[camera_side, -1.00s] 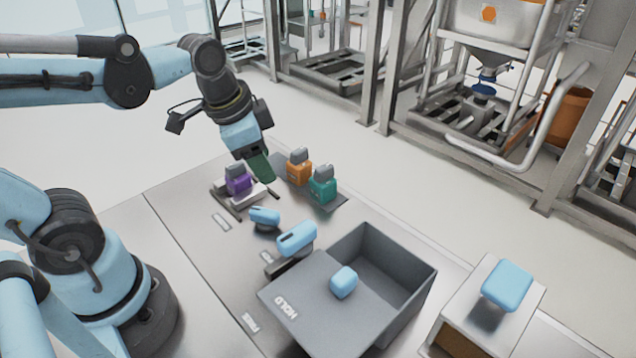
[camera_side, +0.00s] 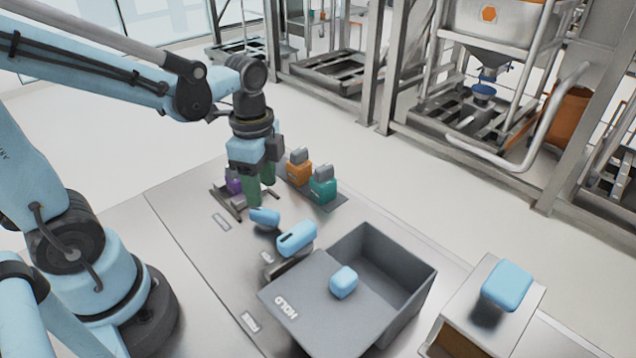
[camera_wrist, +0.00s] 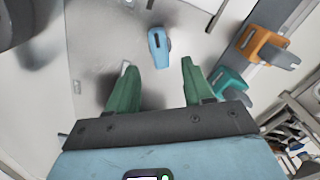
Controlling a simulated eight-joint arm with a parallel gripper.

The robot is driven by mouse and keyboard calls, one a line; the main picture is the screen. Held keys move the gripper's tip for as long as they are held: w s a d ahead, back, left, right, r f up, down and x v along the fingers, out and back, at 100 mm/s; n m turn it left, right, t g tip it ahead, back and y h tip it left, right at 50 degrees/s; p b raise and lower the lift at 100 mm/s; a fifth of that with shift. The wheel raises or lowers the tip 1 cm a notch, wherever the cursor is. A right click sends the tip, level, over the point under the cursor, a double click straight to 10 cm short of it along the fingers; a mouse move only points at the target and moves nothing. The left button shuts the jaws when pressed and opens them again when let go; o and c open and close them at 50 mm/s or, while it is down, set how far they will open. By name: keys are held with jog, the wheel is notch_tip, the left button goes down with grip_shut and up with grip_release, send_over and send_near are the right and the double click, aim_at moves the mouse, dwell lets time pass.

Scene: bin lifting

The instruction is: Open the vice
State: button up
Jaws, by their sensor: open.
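My gripper (camera_side: 262,195) is open and points down, its green fingers apart. Nothing shows between them in the wrist view (camera_wrist: 160,82). A purple block with a grey top (camera_side: 233,185) sits in a low metal fixture with rails (camera_side: 228,198), which may be the vice; my fingers partly hide it. A small blue handle (camera_side: 264,216) stands just in front of the fingers. In the wrist view the blue handle (camera_wrist: 158,45) lies beyond the fingertips, apart from them. I cannot tell whether it belongs to the vice.
An orange block (camera_side: 299,170) and a teal block (camera_side: 322,188) stand right of my gripper. A larger blue handle (camera_side: 296,237) stands nearer the camera. A grey bin (camera_side: 410,300) has a sliding lid with a blue knob (camera_side: 343,281). A blue-topped box (camera_side: 508,285) is at right.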

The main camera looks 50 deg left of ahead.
aim_at(264, 211)
jog(key=shift+f, duration=3.05)
grip_shut()
